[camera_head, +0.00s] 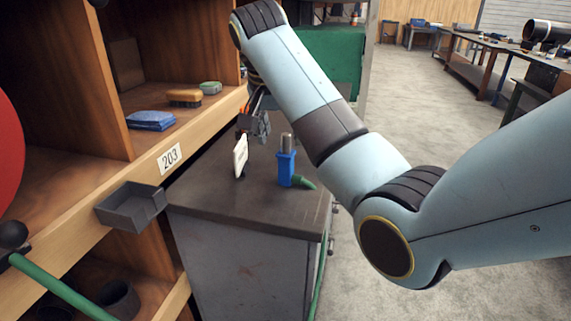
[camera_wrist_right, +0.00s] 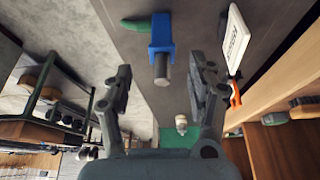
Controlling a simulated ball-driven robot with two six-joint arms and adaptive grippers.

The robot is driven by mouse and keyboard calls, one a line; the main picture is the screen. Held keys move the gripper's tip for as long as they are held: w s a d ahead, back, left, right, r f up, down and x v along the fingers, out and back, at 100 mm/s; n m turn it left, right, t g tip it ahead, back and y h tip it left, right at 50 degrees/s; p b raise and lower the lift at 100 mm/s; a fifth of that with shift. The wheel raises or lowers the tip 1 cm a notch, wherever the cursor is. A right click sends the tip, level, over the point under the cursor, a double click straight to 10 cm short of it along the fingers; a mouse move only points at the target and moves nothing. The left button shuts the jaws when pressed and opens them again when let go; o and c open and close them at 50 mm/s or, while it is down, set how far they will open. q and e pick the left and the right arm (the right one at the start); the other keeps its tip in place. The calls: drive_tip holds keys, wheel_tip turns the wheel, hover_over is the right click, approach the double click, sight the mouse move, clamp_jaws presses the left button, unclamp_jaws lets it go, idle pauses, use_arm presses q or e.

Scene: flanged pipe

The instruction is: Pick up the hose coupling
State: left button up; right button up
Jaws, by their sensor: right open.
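My right gripper (camera_head: 256,126) reaches over the far part of the grey cabinet top (camera_head: 250,205). In the right wrist view my right gripper (camera_wrist_right: 162,82) is open, with nothing between its fingers. A blue piece with a grey metal cylinder (camera_head: 286,160) stands upright on the cabinet top; it also shows ahead of the fingers in the wrist view (camera_wrist_right: 161,45), apart from them. A small pale fitting (camera_wrist_right: 181,122) shows low between the fingers, beyond them. I cannot tell for certain which of these is the hose coupling. My left gripper is not in view.
A green tapered piece (camera_head: 303,182) lies beside the blue piece. A white card (camera_head: 240,156) stands to its left, close to the shelf edge. The wooden shelf (camera_head: 190,140) holds a blue cloth (camera_head: 151,121) and a brush (camera_head: 184,97). A grey bin (camera_head: 132,206) hangs on its front.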

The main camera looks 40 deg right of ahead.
sight(284, 154)
drive_tip(key=x, duration=0.4)
drive_tip(key=shift+w+d+f, duration=0.15)
drive_tip(key=shift+w+d, duration=0.05)
drive_tip(key=shift+d, duration=0.05)
drive_tip(key=x, duration=0.6)
drive_tip(key=shift+a+p, duration=0.15)
drive_tip(key=shift+p, duration=0.2)
drive_tip(key=shift+c, duration=0.2)
clamp_jaws()
